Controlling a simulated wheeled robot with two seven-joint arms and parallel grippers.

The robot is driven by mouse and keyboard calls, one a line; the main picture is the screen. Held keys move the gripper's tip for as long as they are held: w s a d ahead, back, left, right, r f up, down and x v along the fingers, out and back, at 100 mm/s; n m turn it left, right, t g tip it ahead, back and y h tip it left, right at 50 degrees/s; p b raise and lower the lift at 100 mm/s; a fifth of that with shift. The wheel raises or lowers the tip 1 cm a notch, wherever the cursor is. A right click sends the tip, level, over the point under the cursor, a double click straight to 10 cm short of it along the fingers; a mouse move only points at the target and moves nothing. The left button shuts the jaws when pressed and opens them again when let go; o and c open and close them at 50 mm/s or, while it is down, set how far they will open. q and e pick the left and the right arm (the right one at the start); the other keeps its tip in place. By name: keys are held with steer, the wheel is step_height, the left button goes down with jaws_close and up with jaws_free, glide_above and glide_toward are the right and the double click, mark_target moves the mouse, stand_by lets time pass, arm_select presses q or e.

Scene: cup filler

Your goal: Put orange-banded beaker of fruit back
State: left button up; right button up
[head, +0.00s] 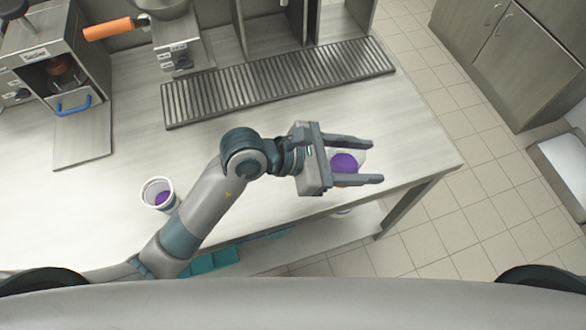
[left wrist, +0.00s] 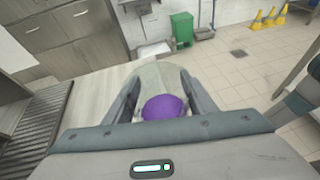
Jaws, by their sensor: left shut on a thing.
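My left gripper (head: 377,163) is over the right end of the counter, its fingers pointing right. It is shut on a clear beaker of purple fruit (head: 345,162), with a little orange showing at its side between the fingers. In the left wrist view the beaker (left wrist: 163,107) sits between the two fingers, its purple contents facing me. The gripper hides much of the beaker, and I cannot tell whether its base touches the counter. My right gripper is not in view.
A white cup with purple contents (head: 157,193) stands on the counter (head: 110,200) left of my arm. A slatted drip tray (head: 280,80) runs along the back. A machine with a blue handle (head: 74,104) is at the far left. The counter's right edge is close to the gripper.

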arm_select(q)
steer(key=shift+a, duration=0.1)
steer(key=w+a+f+p, duration=0.1)
steer(key=w+a+f, duration=0.1)
steer(key=a, duration=0.1)
steer(key=w+a+f+p, duration=0.1)
steer(key=w+a+f, duration=0.1)
steer(key=a, duration=0.1)
steer(key=w+a+f+p, duration=0.1)
steer(key=w+a+f, duration=0.1)
steer(key=a+f, duration=0.1)
steer(key=shift+w+a, duration=0.25)
steer(key=shift+a, duration=0.05)
step_height(320, 180, down, 3)
steer(key=shift+f+p, duration=0.2)
steer(key=shift+p, duration=0.5)
steer(key=shift+f, duration=0.3)
steer(key=shift+f, duration=0.1)
steer(key=o, duration=1.2)
